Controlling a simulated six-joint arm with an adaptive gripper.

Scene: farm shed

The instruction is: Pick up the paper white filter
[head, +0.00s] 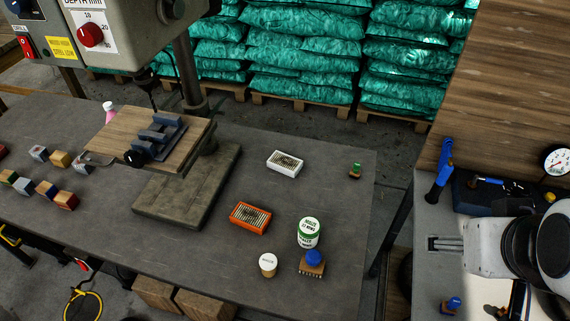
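A white-framed rectangular filter (285,163) with a pale, pleated-looking face lies flat on the dark workbench (335,190), right of the drill press base. It is fully visible and nothing touches it. A similar orange-framed filter (250,217) lies nearer, below and left of it in the head view. White and black links of my arm show at the right edge, well away from the white filter. My gripper cannot be made out in this view.
The drill press (188,205) with its wooden table and vise stands left of the filters. A green-and-white can (309,233), a small white-lidded jar (268,264) and a blue-handled brush (313,262) stand nearer. A small green-topped item (355,170) is right. Several blocks lie far left.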

